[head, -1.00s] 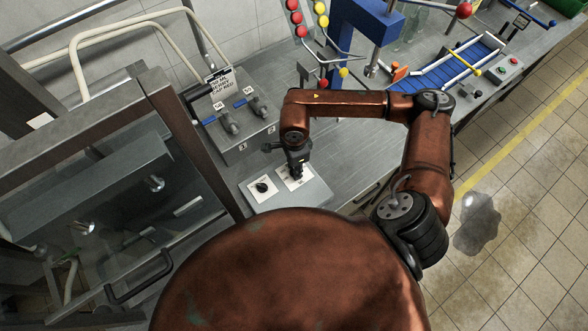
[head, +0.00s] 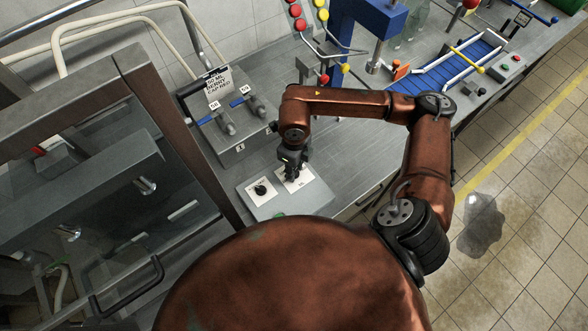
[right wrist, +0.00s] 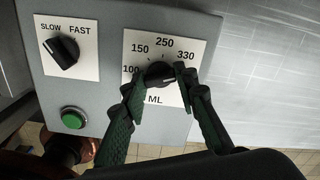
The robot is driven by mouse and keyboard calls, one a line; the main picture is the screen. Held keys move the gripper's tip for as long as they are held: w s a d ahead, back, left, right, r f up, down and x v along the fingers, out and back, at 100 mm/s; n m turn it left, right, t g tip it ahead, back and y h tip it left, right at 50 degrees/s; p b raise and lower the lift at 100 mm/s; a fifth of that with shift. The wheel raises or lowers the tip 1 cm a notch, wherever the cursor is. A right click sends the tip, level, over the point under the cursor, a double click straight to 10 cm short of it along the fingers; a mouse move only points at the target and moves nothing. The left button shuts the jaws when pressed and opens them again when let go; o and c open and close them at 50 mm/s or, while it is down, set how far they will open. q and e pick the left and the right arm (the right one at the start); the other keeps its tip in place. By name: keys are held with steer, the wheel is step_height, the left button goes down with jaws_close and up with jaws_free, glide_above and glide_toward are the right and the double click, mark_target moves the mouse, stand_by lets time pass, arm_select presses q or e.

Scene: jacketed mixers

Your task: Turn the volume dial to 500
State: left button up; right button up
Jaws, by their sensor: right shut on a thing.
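The volume dial (right wrist: 158,73) is a black knob on a white plate marked 100, 150, 250, 330 and ML in the right wrist view. Any 500 mark is hidden, and I cannot tell clearly where its pointer stands. My right gripper (right wrist: 161,82) is shut on this knob, one green-padded finger on each side. In the head view my right gripper (head: 292,174) points down onto the white plate (head: 300,184) of the grey control panel (head: 262,208); the knob is covered there. My left gripper is not in view.
A SLOW/FAST knob (right wrist: 64,51) sits left of the dial, with a green button (right wrist: 73,117) below it. Blue-handled valves (head: 228,126) stand behind the panel. A glazed frame (head: 185,140) is at left. Bare steel bench (right wrist: 265,80) lies right of the panel.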

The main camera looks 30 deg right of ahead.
steer(key=m, duration=0.4)
steer(key=shift+m+b, duration=0.3)
stand_by(0.5)
steer(key=o, duration=1.2)
steer(key=shift+c, duration=0.2)
step_height(320, 180, up, 12)
